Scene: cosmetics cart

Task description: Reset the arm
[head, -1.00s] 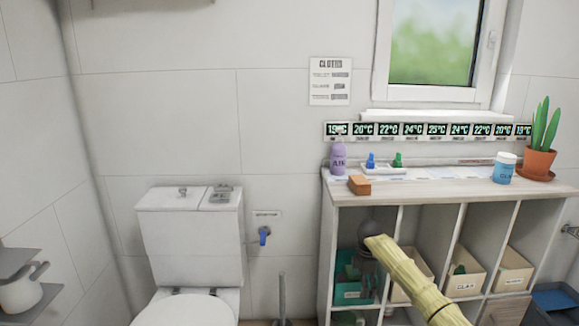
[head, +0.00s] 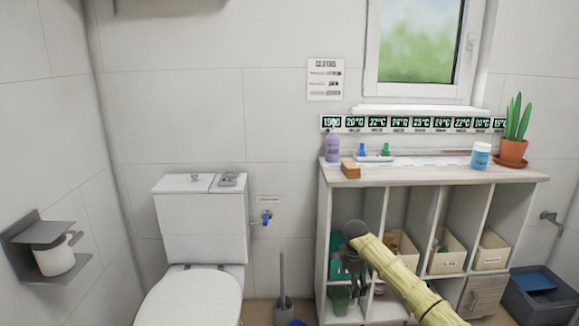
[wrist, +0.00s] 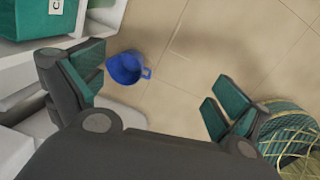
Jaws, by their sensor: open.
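My gripper (head: 350,289) hangs at the end of my yellowish, wrapped arm, in front of the lower left of the cubby shelf (head: 430,172). In the wrist view its green-padded fingers (wrist: 152,95) are spread wide and nothing is between them. Tiled floor (wrist: 205,50) lies below the fingers. My arm comes in from the lower right of the head view and hides part of the shelf's lower compartments.
A purple bottle (head: 332,149), an orange-brown block (head: 350,170), a white-and-blue jar (head: 480,156) and a potted plant (head: 514,150) stand on the shelf top. A toilet (head: 200,235) is at left. A blue mug-like container (wrist: 125,68) is on the floor. A dark bin (head: 540,295) stands at right.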

